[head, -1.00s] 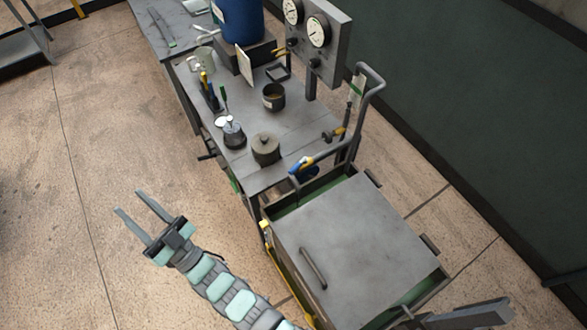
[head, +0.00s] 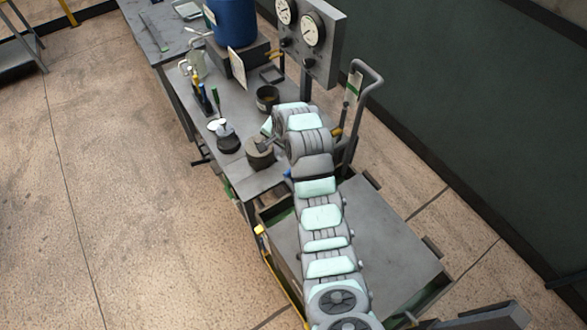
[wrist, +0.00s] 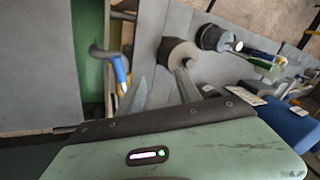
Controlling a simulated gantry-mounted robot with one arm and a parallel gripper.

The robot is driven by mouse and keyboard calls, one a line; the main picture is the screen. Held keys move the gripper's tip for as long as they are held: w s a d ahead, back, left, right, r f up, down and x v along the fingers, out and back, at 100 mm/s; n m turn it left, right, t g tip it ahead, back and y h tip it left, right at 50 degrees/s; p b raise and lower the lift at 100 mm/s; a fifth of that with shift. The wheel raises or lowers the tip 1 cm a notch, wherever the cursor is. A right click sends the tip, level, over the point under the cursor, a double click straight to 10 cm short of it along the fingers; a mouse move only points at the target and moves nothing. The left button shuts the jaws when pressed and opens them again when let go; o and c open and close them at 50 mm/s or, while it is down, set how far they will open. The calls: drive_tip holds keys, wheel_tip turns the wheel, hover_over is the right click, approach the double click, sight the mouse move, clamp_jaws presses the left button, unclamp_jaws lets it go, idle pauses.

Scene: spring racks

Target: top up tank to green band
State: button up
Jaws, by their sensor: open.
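The tank is a grey box with a flat grey lid (head: 385,245) and a green inside edge, at the lower right of the head view. Its lid also shows in the wrist view (wrist: 35,60). A white strip with a green mark (head: 353,88) is on the bent pipe by the tank. A blue-handled fitting (wrist: 119,72) stands at the tank's edge. My gripper (wrist: 161,84) is open and empty, its fingers pointing toward a round lidded pot (wrist: 178,54) on the bench. In the head view my arm hides most of the gripper; the pot (head: 260,154) is just left of it.
The grey bench (head: 238,182) carries a dark open cup (head: 267,98), a small dark can (head: 227,138), a tool holder (head: 203,100) and a blue drum (head: 233,20). A gauge panel (head: 325,50) stands behind. The floor (head: 120,200) left of the bench is clear.

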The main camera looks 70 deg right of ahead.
drive_tip(key=s+r+m+g+y, duration=0.1)
drive_tip(key=s+m+g+y, duration=0.1)
drive_tip(key=s, duration=0.5)
drive_tip(key=f, duration=0.3)
drive_tip(key=w+f, duration=0.1)
drive_tip(key=f, duration=0.6)
drive_tip(key=shift+w+d+f, duration=0.1)
drive_tip(key=shift+w, duration=0.3)
drive_tip(key=shift+c, duration=0.2)
clamp_jaws()
idle(0.4)
